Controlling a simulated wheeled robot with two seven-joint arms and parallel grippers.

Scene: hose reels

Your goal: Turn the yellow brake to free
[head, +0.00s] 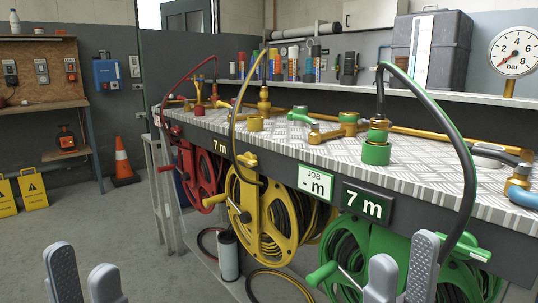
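The yellow hose reel (285,245) hangs under the front edge of the bench, between the red and green reels. A small yellow lever-like part (247,160), which looks like its brake, sits at the bench edge above the reel's bracket. Its exact setting is too small to tell. My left gripper (81,257) is open and empty at the lower left, apart from the yellow reel. My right gripper (405,247) is open and empty at the lower right, in front of the green reel (365,240). Neither gripper appears to touch the yellow parts.
The red reel (205,175) hangs further left. Green and yellow fittings stand on the metal bench top (335,155). Hoses arch over the bench edge. An orange cone (123,165) stands left; the floor between is clear.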

